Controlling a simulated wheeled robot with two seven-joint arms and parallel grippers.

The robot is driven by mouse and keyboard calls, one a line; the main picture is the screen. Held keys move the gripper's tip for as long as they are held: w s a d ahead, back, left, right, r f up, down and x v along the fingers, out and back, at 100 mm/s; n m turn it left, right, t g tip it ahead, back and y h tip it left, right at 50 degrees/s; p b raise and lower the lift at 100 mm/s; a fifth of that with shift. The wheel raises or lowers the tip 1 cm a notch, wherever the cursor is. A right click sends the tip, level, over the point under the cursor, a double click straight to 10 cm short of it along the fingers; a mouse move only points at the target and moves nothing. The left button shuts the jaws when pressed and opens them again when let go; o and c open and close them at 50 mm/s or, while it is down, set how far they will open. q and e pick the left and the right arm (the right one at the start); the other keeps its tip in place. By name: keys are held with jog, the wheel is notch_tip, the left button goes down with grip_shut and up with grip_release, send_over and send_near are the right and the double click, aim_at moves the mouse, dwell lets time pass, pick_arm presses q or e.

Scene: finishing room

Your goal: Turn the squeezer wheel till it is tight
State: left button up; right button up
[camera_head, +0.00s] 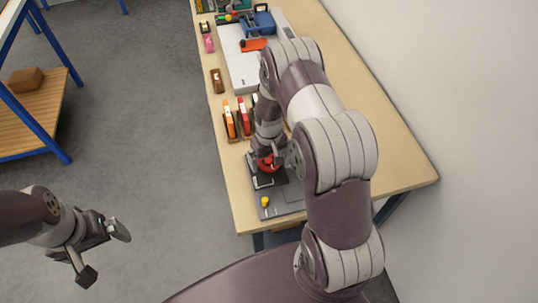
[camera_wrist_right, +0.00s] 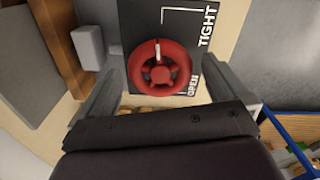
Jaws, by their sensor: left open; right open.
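The red squeezer wheel (camera_head: 267,164) sits on a dark plate near the table's front end, partly hidden by my right arm. In the right wrist view the wheel (camera_wrist_right: 160,82) shows whole, with a white mark on its upper rim. The black plate (camera_wrist_right: 136,20) carries the words TIGHT and OPEN to the right of the wheel. My right gripper (camera_wrist_right: 163,68) is open, with one finger on each side of the wheel; contact cannot be told. My left gripper (camera_head: 104,253) is open and empty, above the floor, away from the table.
Orange and red tools (camera_head: 236,120) stand just behind the wheel. Further back are a white box (camera_head: 240,72) and a blue item (camera_head: 258,22). A yellow knob (camera_head: 265,201) is at the front of the grey base. A wall runs along the right.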

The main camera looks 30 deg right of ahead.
aim_at(269, 160)
jog(key=shift+w+f, duration=0.1)
jog(key=shift+w, duration=0.05)
jog(key=c, duration=1)
jog(key=shift+f+m+b, duration=0.1)
jog(key=shift+m+b, duration=0.25)
jog(key=shift+m, duration=0.05)
jog(key=o, duration=1)
jog(key=shift+r, duration=0.3)
notch_tip(269, 160, up, 12)
jog(key=b, duration=0.3)
jog(key=shift+r, duration=0.2)
